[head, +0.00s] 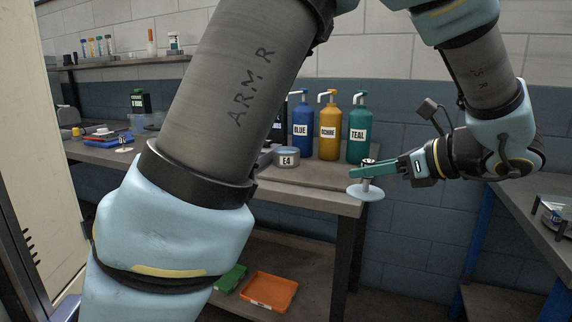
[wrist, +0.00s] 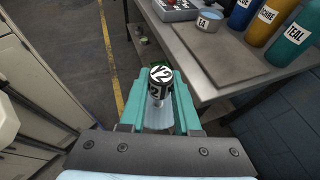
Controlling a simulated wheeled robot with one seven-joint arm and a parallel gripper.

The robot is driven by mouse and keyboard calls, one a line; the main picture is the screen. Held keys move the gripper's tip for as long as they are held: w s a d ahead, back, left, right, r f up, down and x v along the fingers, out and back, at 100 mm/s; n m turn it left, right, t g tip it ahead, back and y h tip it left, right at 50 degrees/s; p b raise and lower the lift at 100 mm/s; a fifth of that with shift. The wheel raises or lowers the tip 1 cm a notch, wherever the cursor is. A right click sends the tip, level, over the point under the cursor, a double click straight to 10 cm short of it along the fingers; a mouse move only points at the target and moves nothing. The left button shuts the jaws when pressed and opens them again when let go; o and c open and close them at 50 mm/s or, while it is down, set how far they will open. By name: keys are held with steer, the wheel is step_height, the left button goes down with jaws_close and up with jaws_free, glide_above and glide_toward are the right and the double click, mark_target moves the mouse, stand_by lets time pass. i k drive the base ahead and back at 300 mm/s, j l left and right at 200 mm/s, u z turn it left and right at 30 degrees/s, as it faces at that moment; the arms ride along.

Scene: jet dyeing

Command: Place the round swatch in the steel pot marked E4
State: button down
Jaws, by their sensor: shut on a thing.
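The round swatch (head: 366,192) is a pale blue disc under a short post with a dark-topped knob. My gripper (head: 372,169) has teal fingers shut on the post, and the disc hangs level below them. It is in the air off the bench's right front corner. In the wrist view the knob (wrist: 160,77) has a black-and-white top that seems to read V2, and the fingers partly hide the disc (wrist: 158,119). The steel pot marked E4 (head: 286,158) stands on the bench, left of and beyond my gripper; it shows in the wrist view (wrist: 208,20) with a pale blue inside.
Blue (head: 303,128), ochre (head: 330,128) and teal (head: 359,131) pump bottles stand behind and right of the pot. The bench front (head: 315,199) is bare. An orange tray (head: 269,290) is on the lower shelf.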

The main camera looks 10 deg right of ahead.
mark_target(286, 163)
steer(key=i, duration=0.95)
